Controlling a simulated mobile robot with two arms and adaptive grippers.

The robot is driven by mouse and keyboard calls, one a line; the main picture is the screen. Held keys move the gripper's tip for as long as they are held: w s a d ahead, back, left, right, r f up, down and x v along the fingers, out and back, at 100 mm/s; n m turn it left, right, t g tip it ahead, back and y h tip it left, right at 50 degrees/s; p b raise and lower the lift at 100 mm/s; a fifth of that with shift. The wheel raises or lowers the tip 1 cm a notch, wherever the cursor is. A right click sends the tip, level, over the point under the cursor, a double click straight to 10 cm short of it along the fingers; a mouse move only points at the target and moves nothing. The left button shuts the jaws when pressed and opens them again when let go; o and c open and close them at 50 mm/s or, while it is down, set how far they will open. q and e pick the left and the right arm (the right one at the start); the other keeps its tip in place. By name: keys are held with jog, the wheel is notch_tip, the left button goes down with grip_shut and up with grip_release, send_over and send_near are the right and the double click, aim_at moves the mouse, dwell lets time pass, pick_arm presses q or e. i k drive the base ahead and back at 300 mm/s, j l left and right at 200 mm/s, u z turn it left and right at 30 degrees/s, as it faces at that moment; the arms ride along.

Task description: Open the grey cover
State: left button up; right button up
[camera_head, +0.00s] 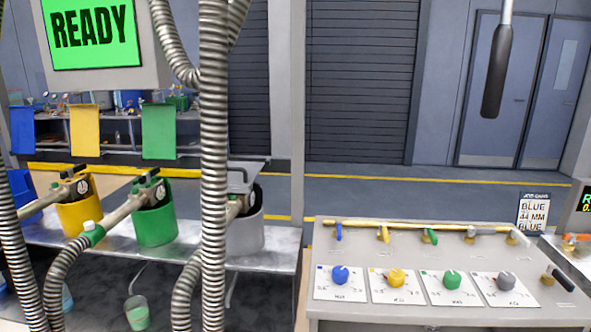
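A grey container (246,236) stands at the right end of the metal bench, partly hidden behind a corrugated hose. A grey angled piece (239,174) shows at its top, with a dark part beside it; I cannot tell whether this is the grey cover, or whether a cover is open or shut. A yellow container (79,216) and a green container (155,224) stand to its left, each with a gauge and a pipe fitting at the top. Neither of my grippers is in view.
Thick corrugated hoses (213,130) hang in front of the bench (277,262). A console (330,242) with coloured levers and knobs stands at right. A dark cylinder (496,70) hangs at upper right. A screen (94,37) reads READY.

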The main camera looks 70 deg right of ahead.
aim_at(241, 176)
jog(key=z, duration=1.95)
